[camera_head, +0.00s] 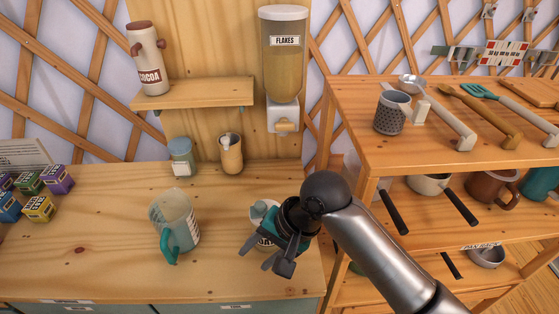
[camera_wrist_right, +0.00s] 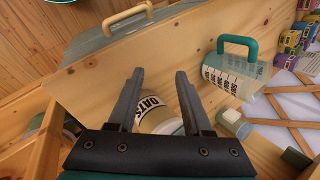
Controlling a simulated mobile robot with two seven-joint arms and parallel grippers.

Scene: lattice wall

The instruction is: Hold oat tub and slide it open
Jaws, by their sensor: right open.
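The oat tub (camera_head: 264,217), pale with a dark OATS label and a teal knob on top, stands on the counter near its right end. My right gripper (camera_head: 268,257) is open at the tub and hides much of it in the head view. In the right wrist view the oat tub (camera_wrist_right: 152,107) shows between the two open fingers of the right gripper (camera_wrist_right: 160,73), lower down towards the palm. I cannot tell whether either finger touches it. My left gripper is not in view.
A measuring jug (camera_head: 176,222) with a teal handle stands left of the tub. A flakes dispenser (camera_head: 284,60) hangs above. A shelf unit (camera_head: 345,150) stands close on the right.

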